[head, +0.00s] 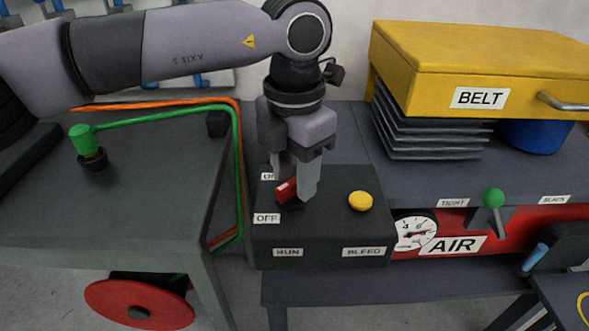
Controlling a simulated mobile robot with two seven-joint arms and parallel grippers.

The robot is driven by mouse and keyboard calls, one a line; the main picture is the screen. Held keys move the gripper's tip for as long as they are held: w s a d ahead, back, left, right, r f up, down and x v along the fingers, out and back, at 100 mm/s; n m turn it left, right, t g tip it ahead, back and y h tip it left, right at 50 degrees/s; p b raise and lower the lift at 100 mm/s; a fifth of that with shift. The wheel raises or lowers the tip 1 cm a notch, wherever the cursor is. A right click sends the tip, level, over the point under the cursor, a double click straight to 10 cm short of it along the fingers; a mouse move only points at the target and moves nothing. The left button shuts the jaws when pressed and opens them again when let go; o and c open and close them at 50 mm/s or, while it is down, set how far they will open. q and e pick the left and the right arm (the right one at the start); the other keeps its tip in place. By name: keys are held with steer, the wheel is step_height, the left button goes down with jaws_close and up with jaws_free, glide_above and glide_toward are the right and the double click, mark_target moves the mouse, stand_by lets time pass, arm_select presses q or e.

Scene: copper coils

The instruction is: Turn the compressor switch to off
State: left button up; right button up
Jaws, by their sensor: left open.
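The compressor switch is a red lever (286,190) on top of a dark control box (322,233). An OFF label (266,218) lies in front of the lever and to its left. A partly hidden label (267,176) sits behind it. My left gripper (294,190) points down at the lever, with its fingers apart. One finger is right of the lever and the other is behind it, partly hidden. I cannot tell whether the fingers touch the lever. My right gripper is not in view.
A yellow button (360,201) is on the same box, right of the lever. A yellow BELT box (470,70) stands at the back right. A green-knobbed lever (494,199) and a gauge (415,232) are at the right. Green and orange lines run at the left.

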mark_target(295, 180)
arm_select(q)
steer(key=shift+r+p, duration=0.35)
steer(key=shift+r, duration=3.25)
